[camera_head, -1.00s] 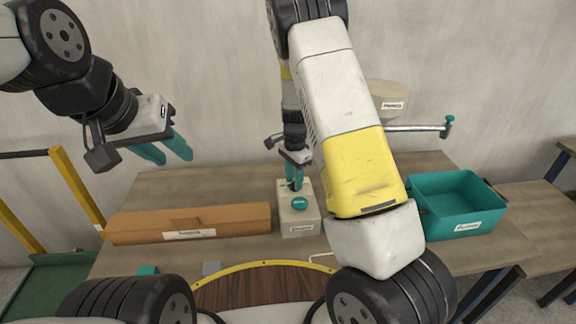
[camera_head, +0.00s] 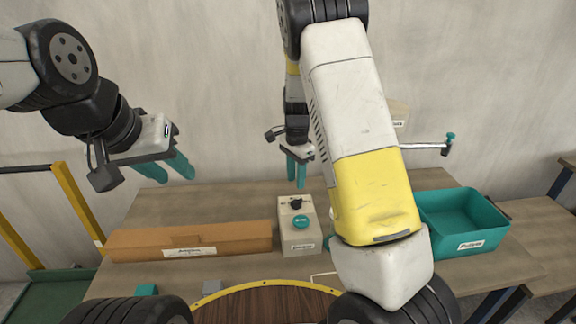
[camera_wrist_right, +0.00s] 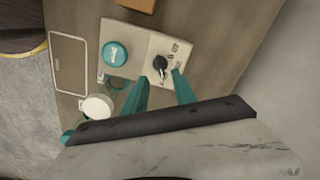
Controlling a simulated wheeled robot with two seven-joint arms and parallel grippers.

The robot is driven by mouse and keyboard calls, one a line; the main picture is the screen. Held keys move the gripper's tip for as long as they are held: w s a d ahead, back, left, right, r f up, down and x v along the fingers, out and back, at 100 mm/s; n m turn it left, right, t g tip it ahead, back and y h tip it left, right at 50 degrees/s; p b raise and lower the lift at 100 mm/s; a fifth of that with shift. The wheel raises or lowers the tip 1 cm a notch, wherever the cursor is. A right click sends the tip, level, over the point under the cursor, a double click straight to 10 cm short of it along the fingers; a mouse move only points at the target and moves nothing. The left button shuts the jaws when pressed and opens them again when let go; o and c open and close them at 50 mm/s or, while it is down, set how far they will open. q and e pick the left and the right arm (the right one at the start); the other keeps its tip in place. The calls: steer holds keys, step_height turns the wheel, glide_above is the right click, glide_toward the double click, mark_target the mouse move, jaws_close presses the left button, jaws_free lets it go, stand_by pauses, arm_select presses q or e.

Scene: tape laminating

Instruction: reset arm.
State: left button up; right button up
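My left gripper (camera_head: 186,172) hangs at the left above the table, its two teal fingers apart with nothing between them. My right gripper (camera_head: 296,184) points down above the control box (camera_head: 299,240), apart from it. In the right wrist view its teal fingers (camera_wrist_right: 160,78) are spread and empty. The control box has a round teal button (camera_head: 302,221) and a black knob (camera_head: 296,204); the wrist view shows the button (camera_wrist_right: 115,54) and the knob (camera_wrist_right: 160,63) close by the fingertips. My right forearm hides part of the table.
A long brown carton (camera_head: 190,240) lies left of the control box. A teal bin (camera_head: 462,225) stands at the right, and a horizontal rod with a teal end (camera_head: 449,140) sticks out behind it. A yellow frame (camera_head: 76,205) stands at the far left.

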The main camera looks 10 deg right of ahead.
steer(key=s+d+r+n+t+y, duration=0.1)
steer(key=s+r+n, duration=0.2)
steer(key=s+r, duration=0.4)
steer(key=s+r+n+t+y, duration=0.2)
steer(key=s+r+n, duration=0.15)
steer(key=r, duration=0.55)
steer(key=s+d+r+n+t, duration=0.1)
steer(key=s+r+n, duration=0.2)
steer(key=s, duration=0.5)
steer(key=s+r+n+t, duration=0.2)
steer(key=s+r+n, duration=0.1)
steer(key=s, duration=0.5)
steer(key=shift+s+d+r+h, duration=0.15)
steer(key=shift+d+r+h, duration=0.2)
steer(key=shift+r+h, duration=0.05)
